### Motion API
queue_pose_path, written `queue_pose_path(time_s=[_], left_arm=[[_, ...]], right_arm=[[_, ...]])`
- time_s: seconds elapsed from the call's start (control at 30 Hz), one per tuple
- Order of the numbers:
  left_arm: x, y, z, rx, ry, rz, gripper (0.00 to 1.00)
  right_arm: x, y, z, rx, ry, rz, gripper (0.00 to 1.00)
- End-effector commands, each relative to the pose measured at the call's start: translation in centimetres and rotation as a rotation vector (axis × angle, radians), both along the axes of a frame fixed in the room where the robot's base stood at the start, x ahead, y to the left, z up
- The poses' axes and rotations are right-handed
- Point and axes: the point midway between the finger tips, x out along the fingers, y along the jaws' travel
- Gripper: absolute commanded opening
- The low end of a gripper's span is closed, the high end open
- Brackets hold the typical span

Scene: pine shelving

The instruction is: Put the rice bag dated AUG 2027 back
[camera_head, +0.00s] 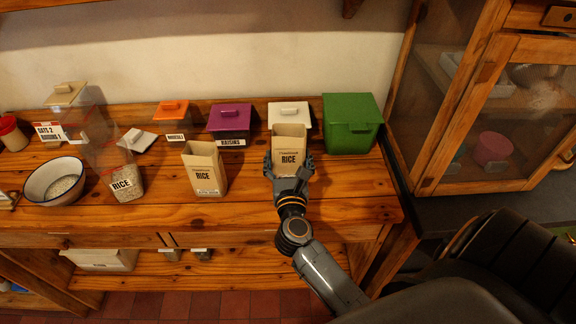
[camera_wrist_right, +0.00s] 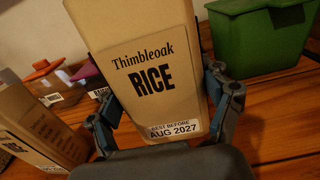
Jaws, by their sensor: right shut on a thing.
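The rice bag dated AUG 2027 (camera_head: 289,143) is a tan box-like bag on the right of the counter. In the right wrist view its label (camera_wrist_right: 152,75) reads "Thimbleoak RICE" and "BEST BEFORE AUG 2027". My right gripper (camera_head: 289,170) is shut on its sides, and its fingers also show in the right wrist view (camera_wrist_right: 165,105). I cannot tell whether the bag touches the counter. A second rice bag (camera_head: 205,168) stands upright to the left; it also shows in the right wrist view (camera_wrist_right: 42,130), its date unreadable. My left gripper is not in view.
A green bin (camera_head: 351,125), a white-lidded container (camera_head: 289,111), a purple-lidded container (camera_head: 231,120) and an orange-lidded one (camera_head: 172,115) line the back. A clear RICE container (camera_head: 123,184) and a white bowl (camera_head: 55,181) stand left. A glass-door cabinet (camera_head: 500,115) is at right.

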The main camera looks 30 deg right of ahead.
Motion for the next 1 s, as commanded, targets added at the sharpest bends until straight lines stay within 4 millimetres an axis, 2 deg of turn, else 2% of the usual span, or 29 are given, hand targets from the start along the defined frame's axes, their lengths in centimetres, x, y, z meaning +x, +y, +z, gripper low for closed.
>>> queue_pose_path(time_s=[0.13,0.3,0.73,0.77,0.8,0.87,1.0], left_arm=[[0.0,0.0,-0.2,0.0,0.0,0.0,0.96],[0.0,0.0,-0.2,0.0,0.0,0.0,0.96],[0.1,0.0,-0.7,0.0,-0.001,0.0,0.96],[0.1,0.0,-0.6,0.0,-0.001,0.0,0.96],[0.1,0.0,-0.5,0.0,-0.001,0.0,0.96],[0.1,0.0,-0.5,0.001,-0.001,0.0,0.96],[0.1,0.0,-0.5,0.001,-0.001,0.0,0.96]], right_arm=[[0.8,-0.5,-1.3,-0.001,0.002,0.0,0.37],[0.6,-0.4,-3.5,-0.002,0.002,0.0,0.37],[0.6,-0.3,-4.3,0.001,-0.001,0.0,0.37],[0.6,-0.3,-4.3,0.001,-0.001,0.0,0.81],[0.6,-0.3,-4.2,0.001,-0.001,0.0,0.89],[0.6,-0.3,-4.2,0.001,-0.001,0.0,1.0],[0.6,-0.3,-4.2,0.001,-0.001,0.0,1.0]])
